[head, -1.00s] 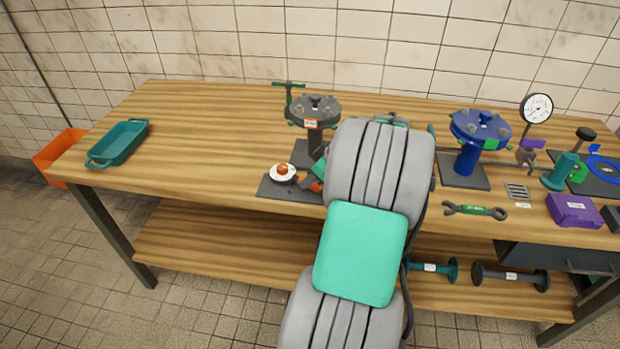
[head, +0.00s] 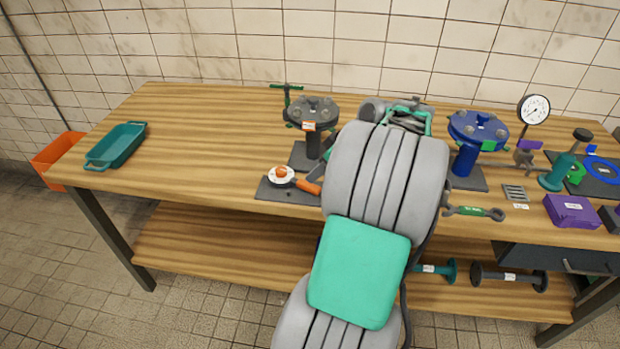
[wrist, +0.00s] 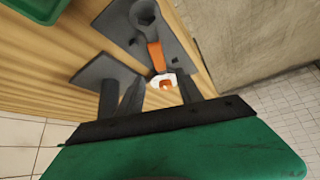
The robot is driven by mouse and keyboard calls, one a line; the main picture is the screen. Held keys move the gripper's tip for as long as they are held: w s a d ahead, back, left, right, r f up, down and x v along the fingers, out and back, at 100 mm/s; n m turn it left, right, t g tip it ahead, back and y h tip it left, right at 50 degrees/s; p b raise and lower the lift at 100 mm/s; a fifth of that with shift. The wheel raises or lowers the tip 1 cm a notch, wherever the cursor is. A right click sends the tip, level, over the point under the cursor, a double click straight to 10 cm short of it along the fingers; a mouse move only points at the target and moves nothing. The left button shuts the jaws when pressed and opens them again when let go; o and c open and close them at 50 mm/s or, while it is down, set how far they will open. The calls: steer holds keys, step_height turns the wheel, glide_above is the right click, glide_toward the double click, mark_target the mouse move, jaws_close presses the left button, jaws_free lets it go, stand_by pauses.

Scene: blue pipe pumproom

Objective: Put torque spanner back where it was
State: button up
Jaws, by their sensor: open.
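The torque spanner seems to be the orange-handled tool (head: 308,187) lying on a dark mat (head: 275,192) at the bench's front edge. A white round part with an orange centre (head: 281,175) is at its left end. In the wrist view the tool's orange grip (wrist: 155,56) leads to a dark ring head (wrist: 144,16). My gripper (wrist: 160,77) is open, its dark fingers on either side of the white part in the picture. I see nothing held; contact cannot be told. In the head view my arm hides most of the gripper and the ring head.
A grey flange stand (head: 313,112) stands just behind the mat, close to my gripper. A blue flange stand (head: 476,130), a green-labelled spanner (head: 475,211) and a purple box (head: 572,211) are to the right. A teal tray (head: 117,146) is far left, with clear bench between.

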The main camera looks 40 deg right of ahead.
steer(key=a+v, duration=0.1)
steer(key=v, duration=0.4)
steer(key=w+a+m+g, duration=0.1)
steer(key=w+a, duration=0.2)
steer(key=a, duration=0.6)
steer(key=w+a+g, duration=0.1)
steer(key=w+a, duration=0.2)
steer(key=a, duration=0.6)
steer(key=s+a+f+m+h, duration=0.1)
steer(key=s+a+f, duration=0.1)
steer(key=s+a, duration=0.3)
steer(key=s+a+f+g, duration=0.1)
steer(key=s+a, duration=0.3)
steer(key=a, duration=0.5)
steer(key=shift+s+a+f+m+h, duration=0.25)
steer(key=shift+s+f+m+h, duration=0.15)
steer(key=shift+f, duration=0.05)
